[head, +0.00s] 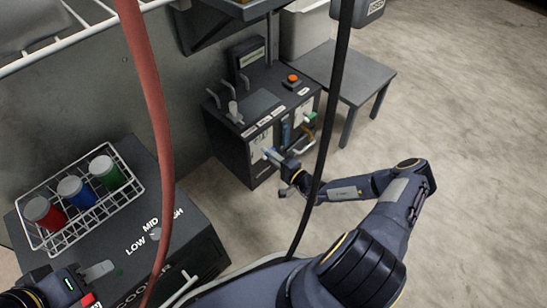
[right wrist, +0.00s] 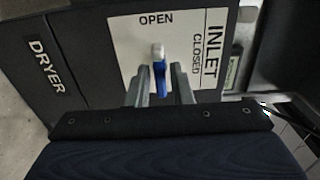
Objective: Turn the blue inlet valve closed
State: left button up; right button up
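The blue inlet valve handle (right wrist: 160,78) stands on a white panel (right wrist: 125,40) marked OPEN, CLOSED and INLET, on the dark dryer unit (head: 238,152). In the right wrist view its pale end lies just below OPEN, and its blue part runs down between my fingers. CLOSED is to its right. My right gripper (right wrist: 160,90) has one finger on each side of the handle, with small gaps visible; it also shows at the dryer front in the head view (head: 275,157). My left gripper (head: 97,271) is at the lower left by the cooler, partly cut off.
The cooler (head: 195,262) carries a white wire basket (head: 130,165) with red, blue and green-banded jars. A red hose (head: 150,100) and a black cable (head: 335,90) hang across the head view. Floor at right is clear.

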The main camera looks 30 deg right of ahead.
grip_shut()
jog(key=m+p, duration=0.5)
jog(key=m, duration=1.2)
jog(key=shift+m, duration=0.6)
dwell(0.3)
jog(key=shift+o, duration=1.7)
grip_release()
